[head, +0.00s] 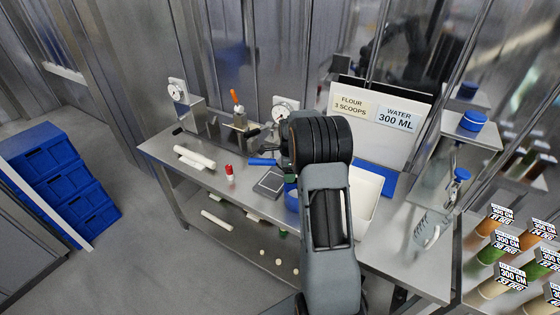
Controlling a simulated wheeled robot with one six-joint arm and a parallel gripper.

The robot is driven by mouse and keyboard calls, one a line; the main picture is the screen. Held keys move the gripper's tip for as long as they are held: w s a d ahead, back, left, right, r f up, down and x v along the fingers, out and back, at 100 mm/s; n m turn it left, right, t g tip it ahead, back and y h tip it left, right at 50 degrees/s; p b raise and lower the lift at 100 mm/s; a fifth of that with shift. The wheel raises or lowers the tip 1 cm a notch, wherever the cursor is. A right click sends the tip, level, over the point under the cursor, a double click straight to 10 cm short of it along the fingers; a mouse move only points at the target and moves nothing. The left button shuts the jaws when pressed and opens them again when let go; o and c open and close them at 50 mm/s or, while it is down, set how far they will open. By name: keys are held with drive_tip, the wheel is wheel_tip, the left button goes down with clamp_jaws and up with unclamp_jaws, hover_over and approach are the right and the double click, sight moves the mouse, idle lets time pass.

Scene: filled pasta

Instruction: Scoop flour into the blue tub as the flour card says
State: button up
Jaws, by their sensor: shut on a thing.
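The flour card (350,105) reads "FLOUR 3 SCOOPS" on the white board at the back of the steel table. The blue tub (292,199) shows only in part, left of my forearm, which hides the rest. My gripper (284,161) is over the table above the tub, largely hidden by my own wrist. It is shut on a scoop, whose blue handle (262,161) sticks out to the left. The scoop's bowl and any flour in it are hidden. A white bin (370,207) stands right of my arm, partly covered; its contents cannot be seen.
The water card (397,117) reads "WATER 300 ML". A dark flat scale-like plate (269,182), a red-capped bottle (229,174) and a white roller (195,157) are on the table (205,181). A jug (430,228) stands at right. Blue crates (62,180) stand at left.

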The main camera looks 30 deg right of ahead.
drive_tip(key=shift+w+d+f, duration=0.1)
drive_tip(key=shift+w, duration=0.1)
drive_tip(key=shift+d+f+y+b, duration=0.1)
drive_tip(key=shift+d+y+b, duration=0.05)
drive_tip(key=shift+y+b, duration=0.2)
drive_tip(key=y+b, duration=0.1)
drive_tip(key=t+y+b, duration=0.1)
drive_tip(key=shift+s+d+f+b, duration=0.25)
drive_tip(key=shift+d+f+b, duration=0.05)
drive_tip(key=shift+d+b, duration=0.05)
drive_tip(key=t+y+b, duration=0.1)
drive_tip(key=d+r+y+b, duration=0.1)
drive_tip(key=y, duration=0.1)
drive_tip(key=shift+s+d+t, duration=0.25)
drive_tip(key=shift+s+t, duration=0.1)
drive_tip(key=shift+t, duration=0.05)
drive_tip(key=shift+s+d+r+t+y, duration=0.2)
drive_tip(key=shift+d+r+t+y, duration=0.1)
drive_tip(key=shift+r+y, duration=0.15)
drive_tip(key=shift+s+d+r+t+y+p, duration=0.2)
drive_tip(key=shift+d+t+y+p, duration=0.25)
drive_tip(key=shift+y, duration=0.45)
drive_tip(key=shift+s+d+t+y, duration=0.25)
drive_tip(key=shift+d+t+y, duration=0.25)
drive_tip(key=shift+y, duration=0.5)
